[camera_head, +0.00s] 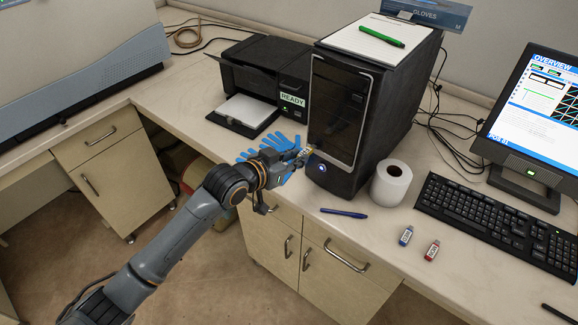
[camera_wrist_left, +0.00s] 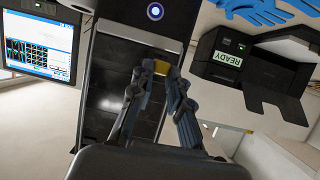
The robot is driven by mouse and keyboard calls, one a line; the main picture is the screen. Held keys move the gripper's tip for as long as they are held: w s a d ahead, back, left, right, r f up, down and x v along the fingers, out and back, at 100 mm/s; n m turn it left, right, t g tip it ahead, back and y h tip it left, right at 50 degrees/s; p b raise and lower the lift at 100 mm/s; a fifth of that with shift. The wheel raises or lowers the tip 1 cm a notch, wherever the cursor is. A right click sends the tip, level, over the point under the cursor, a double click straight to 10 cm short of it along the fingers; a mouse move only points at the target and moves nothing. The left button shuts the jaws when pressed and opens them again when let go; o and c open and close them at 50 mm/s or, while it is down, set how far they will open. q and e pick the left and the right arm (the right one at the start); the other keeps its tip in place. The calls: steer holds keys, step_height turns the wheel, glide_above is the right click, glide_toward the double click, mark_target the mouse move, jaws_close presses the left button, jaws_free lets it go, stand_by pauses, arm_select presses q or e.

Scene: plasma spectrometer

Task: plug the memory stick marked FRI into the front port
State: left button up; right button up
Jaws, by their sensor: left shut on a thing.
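My left gripper (camera_head: 304,154) is at the lower front of the black computer tower (camera_head: 338,110), left of and above its lit round button (camera_head: 322,168). It is shut on a small yellow memory stick (camera_wrist_left: 161,67), which shows between the fingertips in the left wrist view. The stick's marking cannot be read. The front port is not clear to see; the gripper and stick may hide it. I cannot tell whether the stick touches the tower. My right gripper is not in view.
Blue gloves (camera_head: 246,153) lie behind my left gripper, near the black printer (camera_head: 262,80). A toilet roll (camera_head: 391,183) stands right of the tower. A blue pen (camera_head: 344,213) lies near the desk edge. A keyboard (camera_head: 500,222) and monitor (camera_head: 530,110) are at the right.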

arm_select(q)
steer(key=shift+w+d, duration=0.15)
steer(key=shift+w, duration=0.1)
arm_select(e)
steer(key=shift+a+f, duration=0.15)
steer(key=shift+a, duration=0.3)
arm_select(q)
steer(key=shift+p, duration=0.3)
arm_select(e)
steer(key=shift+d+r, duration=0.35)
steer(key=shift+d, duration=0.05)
arm_select(q)
steer(key=shift+r+p, duration=0.1)
steer(key=shift+p, duration=0.2)
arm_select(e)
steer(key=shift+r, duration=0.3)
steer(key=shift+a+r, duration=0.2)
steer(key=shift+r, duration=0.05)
arm_select(q)
steer(key=shift+w+d, duration=0.65)
steer(key=shift+w, duration=0.15)
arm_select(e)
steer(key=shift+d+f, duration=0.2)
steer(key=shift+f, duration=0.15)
